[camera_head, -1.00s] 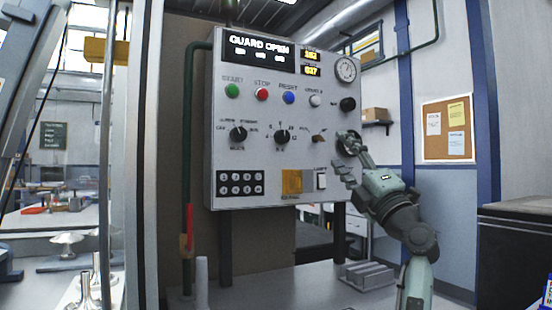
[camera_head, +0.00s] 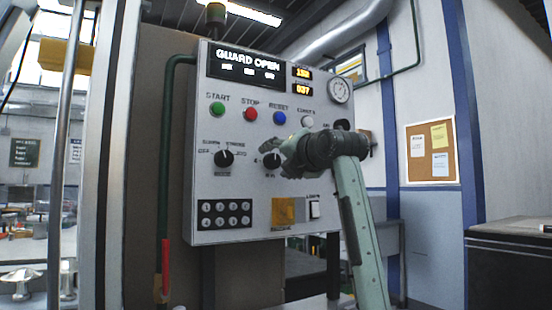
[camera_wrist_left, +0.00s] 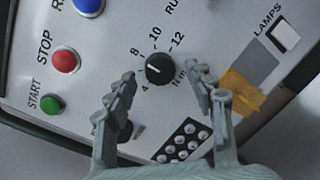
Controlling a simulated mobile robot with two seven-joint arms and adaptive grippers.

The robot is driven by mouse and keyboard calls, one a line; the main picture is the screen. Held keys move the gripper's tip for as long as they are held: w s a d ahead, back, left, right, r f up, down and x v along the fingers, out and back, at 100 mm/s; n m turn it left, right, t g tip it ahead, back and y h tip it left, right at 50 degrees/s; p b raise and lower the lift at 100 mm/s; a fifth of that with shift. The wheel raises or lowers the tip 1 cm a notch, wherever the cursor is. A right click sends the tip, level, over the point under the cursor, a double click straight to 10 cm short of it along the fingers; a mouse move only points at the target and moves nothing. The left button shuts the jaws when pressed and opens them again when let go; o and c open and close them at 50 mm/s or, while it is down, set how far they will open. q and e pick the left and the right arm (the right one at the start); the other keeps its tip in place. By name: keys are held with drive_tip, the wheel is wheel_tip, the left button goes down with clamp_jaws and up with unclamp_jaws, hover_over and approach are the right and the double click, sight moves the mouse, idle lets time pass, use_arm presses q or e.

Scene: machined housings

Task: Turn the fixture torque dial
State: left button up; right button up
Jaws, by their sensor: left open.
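The torque dial is a black round knob (camera_head: 271,161) with a white pointer mark, in the middle of the grey control panel (camera_head: 232,110). In the left wrist view the dial (camera_wrist_left: 159,69) shows whole, with numbers 4 to 12 and "Nm" around it. My left gripper (camera_head: 274,152) is in front of the panel at the dial and partly covers its scale. In the wrist view the open fingers (camera_wrist_left: 160,76) are spread on either side of the dial, with nothing between them touching it visibly. The remaining gap to the panel is hard to judge. My right gripper is not in view.
A second black knob (camera_head: 224,158) is left of the dial. Start, stop (camera_head: 250,114) and reset buttons are above. A keypad (camera_head: 225,214), yellow plate (camera_head: 284,211) and lamp switch (camera_head: 314,209) are below. A green pipe (camera_head: 165,150) runs down the panel's left side.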

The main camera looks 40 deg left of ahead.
use_arm(q)
drive_tip(key=shift+w+a, duration=0.25)
drive_tip(key=shift+a, duration=0.3)
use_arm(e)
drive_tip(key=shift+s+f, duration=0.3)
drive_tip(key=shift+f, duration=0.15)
use_arm(q)
drive_tip(key=shift+c, duration=0.2)
drive_tip(key=c, duration=1.1)
drive_tip(key=n+b, duration=0.2)
drive_tip(key=n, duration=0.1)
drive_tip(key=shift+f+n, duration=0.2)
drive_tip(key=shift+n, duration=0.1)
drive_tip(key=n+b, duration=0.1)
drive_tip(key=n, duration=0.2)
drive_tip(key=shift+y, duration=0.4)
drive_tip(key=shift+n+b, duration=0.45)
drive_tip(key=shift+n, duration=0.95)
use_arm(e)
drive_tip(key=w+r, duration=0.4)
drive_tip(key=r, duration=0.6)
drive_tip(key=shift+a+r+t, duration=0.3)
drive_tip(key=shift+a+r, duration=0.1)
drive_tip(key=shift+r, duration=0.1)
